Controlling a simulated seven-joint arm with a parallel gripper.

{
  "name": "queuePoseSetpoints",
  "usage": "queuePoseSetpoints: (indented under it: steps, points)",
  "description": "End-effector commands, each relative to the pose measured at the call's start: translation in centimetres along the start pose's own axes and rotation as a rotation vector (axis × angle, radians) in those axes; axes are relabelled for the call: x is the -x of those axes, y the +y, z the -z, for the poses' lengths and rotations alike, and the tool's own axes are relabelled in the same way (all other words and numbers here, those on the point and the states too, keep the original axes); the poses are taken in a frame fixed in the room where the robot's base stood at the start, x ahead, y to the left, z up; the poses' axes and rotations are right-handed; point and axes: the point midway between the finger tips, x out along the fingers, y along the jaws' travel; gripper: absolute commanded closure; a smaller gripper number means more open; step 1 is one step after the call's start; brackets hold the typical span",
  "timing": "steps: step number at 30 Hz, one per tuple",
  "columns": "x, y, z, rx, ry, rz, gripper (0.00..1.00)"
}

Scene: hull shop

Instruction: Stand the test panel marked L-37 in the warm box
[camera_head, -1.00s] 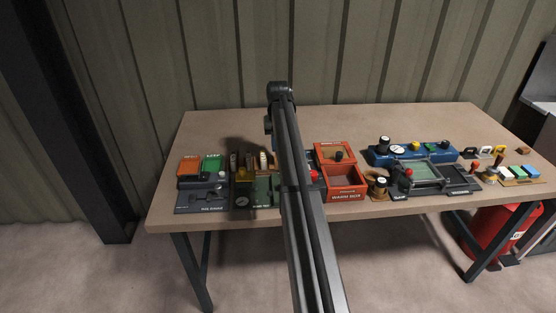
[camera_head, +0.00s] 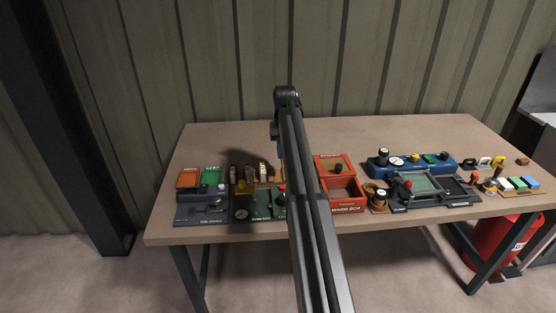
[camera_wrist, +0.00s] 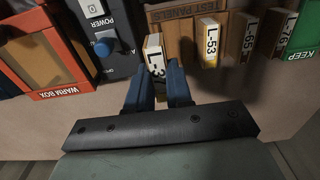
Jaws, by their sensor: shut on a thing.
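In the wrist view my gripper (camera_wrist: 154,88) has its blue fingers shut on a pale-edged test panel (camera_wrist: 154,55). Its label reads "L-3", and the last digit is hidden by a finger. The panel is at the left end of the wooden rack marked TEST PANELS (camera_wrist: 188,32); I cannot tell whether it is clear of its slot. The orange-red warm box (camera_wrist: 62,92) is at the left of the wrist view.
Panels L-53 (camera_wrist: 210,42), L-65 (camera_wrist: 249,35) and L-76 (camera_wrist: 286,34) stand in the rack. A dark unit with a blue knob (camera_wrist: 104,46) lies between rack and warm box. A green KEEP tray (camera_wrist: 304,55) is at right. The table's back strip (camera_head: 400,132) is clear.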

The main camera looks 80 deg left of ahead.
Motion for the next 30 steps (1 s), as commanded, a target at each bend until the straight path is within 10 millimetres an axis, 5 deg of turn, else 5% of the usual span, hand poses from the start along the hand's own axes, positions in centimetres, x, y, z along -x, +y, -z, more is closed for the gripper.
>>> queuePoseSetpoints:
  steps: [15, 21, 30]
  points:
    - [2.5, 14.1, -11.9, 0.01, 0.165, 0.001, 1.0]
    - [3.0, 16.9, -14.5, 0.013, 0.204, -0.006, 1.0]
    - [1.6, 17.9, -15.0, -0.001, 0.19, -0.004, 1.0]
